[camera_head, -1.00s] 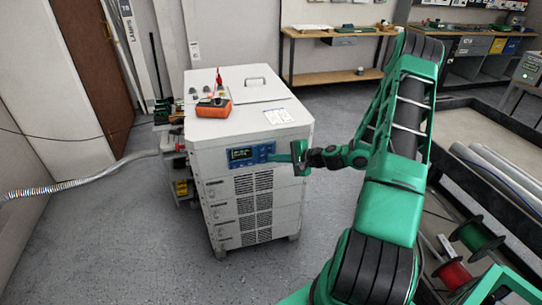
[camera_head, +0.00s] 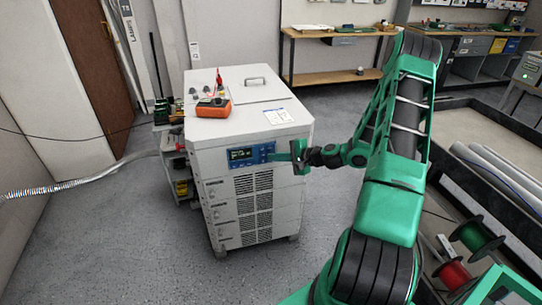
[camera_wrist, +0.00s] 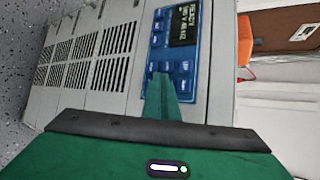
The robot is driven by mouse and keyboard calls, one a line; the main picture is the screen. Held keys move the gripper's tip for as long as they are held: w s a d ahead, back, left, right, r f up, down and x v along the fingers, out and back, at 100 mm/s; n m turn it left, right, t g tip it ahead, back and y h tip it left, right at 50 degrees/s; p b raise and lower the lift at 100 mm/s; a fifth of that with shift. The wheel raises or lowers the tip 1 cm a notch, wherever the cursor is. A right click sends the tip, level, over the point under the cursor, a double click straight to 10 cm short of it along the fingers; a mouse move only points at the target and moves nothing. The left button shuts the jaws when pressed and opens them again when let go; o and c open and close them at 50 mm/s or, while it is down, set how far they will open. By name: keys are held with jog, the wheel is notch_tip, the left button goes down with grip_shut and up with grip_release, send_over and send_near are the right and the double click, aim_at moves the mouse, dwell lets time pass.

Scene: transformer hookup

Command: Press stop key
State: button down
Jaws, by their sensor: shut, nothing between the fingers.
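The white cabinet (camera_head: 250,185) has a blue control panel (camera_head: 250,155) on its upper front, with a small dark display. In the wrist view the panel (camera_wrist: 154,48) appears turned on its side; its display (camera_wrist: 184,25) reads READY on the top line. Several small blue keys (camera_wrist: 186,66) sit beside the display, their labels too blurred to read surely. My gripper (camera_head: 280,157) is shut and empty at the panel's right end. In the wrist view the green fingertips (camera_wrist: 160,82) overlap the panel's key area and hide part of it. Contact with a key cannot be told.
An orange device (camera_head: 213,108) and a paper sheet (camera_head: 279,116) lie on the cabinet top. A grey hose (camera_head: 80,182) runs to the cabinet's left. A wooden bench (camera_head: 340,75) stands behind. Cable reels (camera_head: 476,236) are at the right. Floor in front is clear.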

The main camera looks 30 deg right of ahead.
jog(key=shift+s, duration=0.15)
jog(key=shift+s+a, duration=0.2)
jog(key=shift+s, duration=0.4)
jog(key=shift+s+a, duration=0.25)
jog(key=shift+s, duration=0.55)
jog(key=shift+s+a, duration=0.2)
jog(key=shift+s, duration=0.65)
jog(key=shift+s+a, duration=0.25)
jog(key=shift+s, duration=0.55)
jog(key=shift+w, duration=0.1)
